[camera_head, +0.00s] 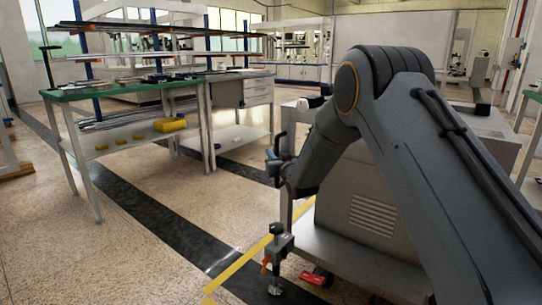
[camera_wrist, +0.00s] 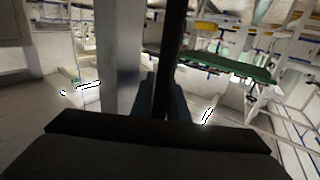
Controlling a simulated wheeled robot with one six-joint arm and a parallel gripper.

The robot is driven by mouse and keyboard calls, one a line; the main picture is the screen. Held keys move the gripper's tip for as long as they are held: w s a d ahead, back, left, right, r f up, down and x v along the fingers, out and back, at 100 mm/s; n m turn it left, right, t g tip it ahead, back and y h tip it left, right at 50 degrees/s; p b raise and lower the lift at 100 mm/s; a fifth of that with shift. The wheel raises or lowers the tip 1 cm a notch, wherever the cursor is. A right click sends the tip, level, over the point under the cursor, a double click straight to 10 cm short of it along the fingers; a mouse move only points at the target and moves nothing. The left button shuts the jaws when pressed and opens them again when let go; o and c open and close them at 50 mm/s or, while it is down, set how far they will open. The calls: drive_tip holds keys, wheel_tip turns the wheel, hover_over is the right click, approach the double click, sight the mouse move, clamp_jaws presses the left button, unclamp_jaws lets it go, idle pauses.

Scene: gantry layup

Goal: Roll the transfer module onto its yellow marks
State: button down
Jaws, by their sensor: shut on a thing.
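The transfer module appears to be the grey cabinet (camera_head: 345,190) with a vented side panel, at the right of the head view and partly hidden behind my arm. A yellow floor line (camera_head: 246,266) runs along its near left side; other marks are not clear. In the wrist view my gripper (camera_wrist: 166,100) is shut on a dark upright bar (camera_wrist: 172,45), which looks like the module's handle. A grey post (camera_wrist: 107,60) stands beside it.
A clamp-like foot (camera_head: 277,250) and a red pedal (camera_head: 317,277) are low at the module's near side. A green-topped bench (camera_head: 120,88) with a yellow bin (camera_head: 170,125) stands at the left. The speckled floor (camera_head: 200,205) between, with a dark stripe, is clear.

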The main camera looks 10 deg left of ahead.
drive_tip(key=shift+s+a+f, duration=0.15)
drive_tip(key=shift+a, duration=0.25)
drive_tip(key=c, duration=2.2)
unclamp_jaws()
drive_tip(key=shift+o, duration=1)
drive_tip(key=shift+a, duration=0.2)
drive_tip(key=shift+d, duration=0.15)
drive_tip(key=shift+w+d, duration=0.2)
drive_tip(key=shift+d, duration=0.1)
drive_tip(key=p+v, duration=0.2)
drive_tip(key=v, duration=0.6)
drive_tip(key=shift+w, duration=0.1)
